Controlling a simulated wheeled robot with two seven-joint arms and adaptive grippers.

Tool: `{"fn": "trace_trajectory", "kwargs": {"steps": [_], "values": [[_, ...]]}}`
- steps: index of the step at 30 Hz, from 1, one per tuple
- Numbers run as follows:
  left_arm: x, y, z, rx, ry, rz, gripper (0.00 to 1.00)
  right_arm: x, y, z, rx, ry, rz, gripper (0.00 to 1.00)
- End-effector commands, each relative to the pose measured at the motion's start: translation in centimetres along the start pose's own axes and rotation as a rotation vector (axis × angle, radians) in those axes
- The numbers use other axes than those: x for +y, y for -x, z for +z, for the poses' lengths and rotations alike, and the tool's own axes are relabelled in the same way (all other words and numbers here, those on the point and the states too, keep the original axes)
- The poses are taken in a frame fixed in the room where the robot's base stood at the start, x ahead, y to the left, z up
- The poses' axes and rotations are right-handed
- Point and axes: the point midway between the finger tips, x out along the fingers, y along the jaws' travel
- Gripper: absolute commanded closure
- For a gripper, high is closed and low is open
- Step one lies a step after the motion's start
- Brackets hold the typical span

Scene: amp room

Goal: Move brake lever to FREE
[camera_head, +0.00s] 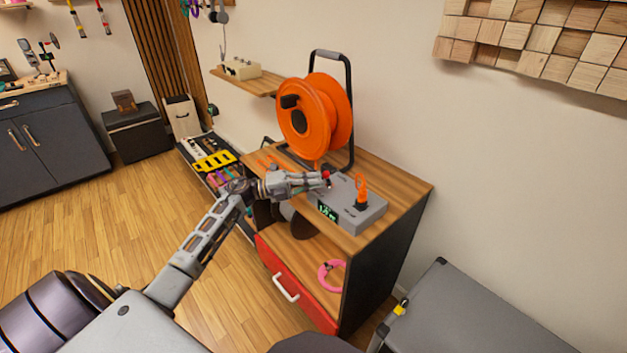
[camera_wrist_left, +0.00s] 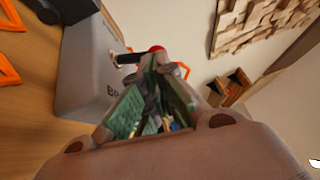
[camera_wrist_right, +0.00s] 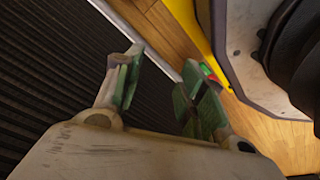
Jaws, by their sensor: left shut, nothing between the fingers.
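A grey box (camera_head: 352,207) with a small green-lit display sits on top of the wooden cabinet. In the left wrist view the grey box (camera_wrist_left: 85,75) carries partly hidden lettering, and the lever's red knob (camera_wrist_left: 156,48) is just beyond my fingertips. My left gripper (camera_head: 318,180) is shut and empty, right at the lever; I cannot tell whether it touches it. My fingers hide part of the lever and its markings. My right gripper (camera_wrist_right: 160,68) is open and empty, away from the box.
An orange cable reel (camera_head: 337,120) on a black frame stands behind the box. Below are an open shelf with a pink ring (camera_head: 328,274) and a red drawer (camera_head: 291,288). A grey case (camera_head: 470,310) stands at right.

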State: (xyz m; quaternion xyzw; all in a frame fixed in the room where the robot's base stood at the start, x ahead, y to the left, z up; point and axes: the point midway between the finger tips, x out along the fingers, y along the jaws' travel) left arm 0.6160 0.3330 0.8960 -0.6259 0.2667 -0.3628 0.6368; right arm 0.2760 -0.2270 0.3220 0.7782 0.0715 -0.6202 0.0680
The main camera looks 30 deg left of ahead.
Motion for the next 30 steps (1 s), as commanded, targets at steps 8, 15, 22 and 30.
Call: {"fn": "trace_trajectory", "kwargs": {"steps": [8, 15, 22, 30], "values": [[-0.1, -0.1, 0.0, 0.0, 0.011, 0.016, 1.0, 1.2, -1.4, 1.9, -0.003, 0.003, 0.016, 0.6], [-0.2, -0.1, 0.1, 0.0, 0.016, 0.024, 1.0, 1.4, -1.8, 2.6, -0.002, 0.003, 0.017, 0.6], [-0.2, -0.2, 0.1, 0.0, 0.02, 0.031, 1.0, 1.5, -2.1, 3.1, 0.004, 0.003, 0.019, 0.6], [-0.3, -0.2, 0.1, 0.0, 0.026, 0.041, 1.0, 1.7, -2.5, 3.7, 0.011, 0.003, 0.022, 0.6]]}}
